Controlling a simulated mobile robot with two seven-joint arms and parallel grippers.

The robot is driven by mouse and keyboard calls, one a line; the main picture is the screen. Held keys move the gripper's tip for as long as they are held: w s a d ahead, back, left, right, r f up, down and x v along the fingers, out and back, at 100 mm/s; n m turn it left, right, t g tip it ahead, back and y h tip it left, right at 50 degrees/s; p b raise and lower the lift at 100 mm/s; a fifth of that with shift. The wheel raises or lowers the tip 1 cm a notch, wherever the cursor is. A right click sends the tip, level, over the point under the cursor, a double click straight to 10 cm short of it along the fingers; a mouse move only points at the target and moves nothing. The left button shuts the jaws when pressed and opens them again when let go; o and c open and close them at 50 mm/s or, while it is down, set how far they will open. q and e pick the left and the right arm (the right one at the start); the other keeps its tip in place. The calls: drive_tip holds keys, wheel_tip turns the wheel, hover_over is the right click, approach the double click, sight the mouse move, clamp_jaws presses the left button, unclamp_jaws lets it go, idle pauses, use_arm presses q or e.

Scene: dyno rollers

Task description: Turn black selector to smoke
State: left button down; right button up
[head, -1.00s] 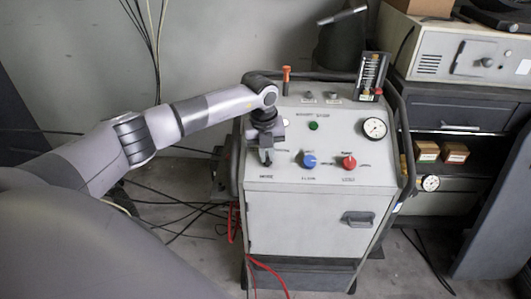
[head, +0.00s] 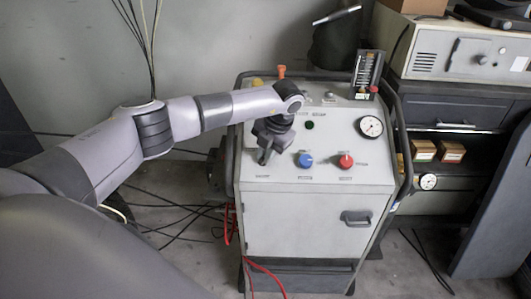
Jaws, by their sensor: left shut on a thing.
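The grey cabinet (head: 300,225) has a sloped control panel on top. My left gripper (head: 263,158) reaches down to the lower left of this panel. It is shut on the black selector, which the fingers and wrist almost wholly hide. Which way the selector points cannot be read. To its right on the same row are a blue knob (head: 305,160) and a red knob (head: 345,161). The small labels are too blurred to read. My right gripper is not in view.
A round gauge (head: 371,127) and a dark green lamp (head: 309,125) sit on the panel. An orange-topped part (head: 281,72) stands at the back. A dark rail (head: 402,135) runs around the cabinet. Red cable (head: 262,270) and black cables lie on the floor.

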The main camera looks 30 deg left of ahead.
use_arm(q)
drive_tip(key=shift+s+f+m, duration=0.2)
drive_tip(key=shift+f+m, duration=0.2)
drive_tip(key=c, duration=1.2)
unclamp_jaws()
drive_tip(key=shift+o, duration=0.2)
drive_tip(key=shift+w, duration=0.1)
drive_tip(key=v, duration=0.7)
drive_tip(key=shift+b, duration=0.4)
drive_tip(key=shift+d, duration=0.1)
